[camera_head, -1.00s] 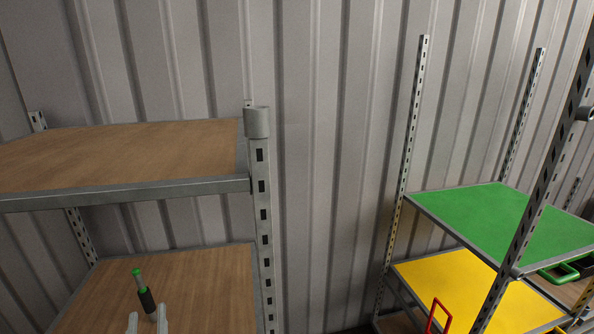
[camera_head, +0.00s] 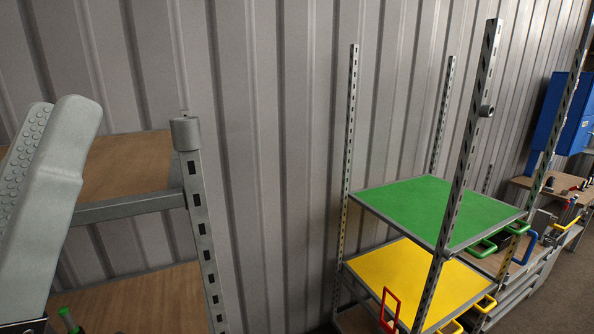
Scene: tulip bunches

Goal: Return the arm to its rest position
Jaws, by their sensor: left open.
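My left gripper (camera_head: 58,108) is large and close at the left edge, its pale grey fingers pointing up. One finger shows a bumpy inner pad. It is open, and nothing shows between the fingers. It covers part of the wooden shelf rack (camera_head: 130,207). A small green-topped object (camera_head: 68,318) shows at the bottom left, in front of the lower wooden shelf; its lower part is cut off by the frame. My right gripper is not in view.
A metal rack with a green shelf (camera_head: 430,212) above a yellow shelf (camera_head: 410,275) stands right of centre. A red handle (camera_head: 390,308) is at its front. A blue cabinet (camera_head: 565,115) and a workbench are at the far right. A corrugated wall (camera_head: 270,150) stands behind.

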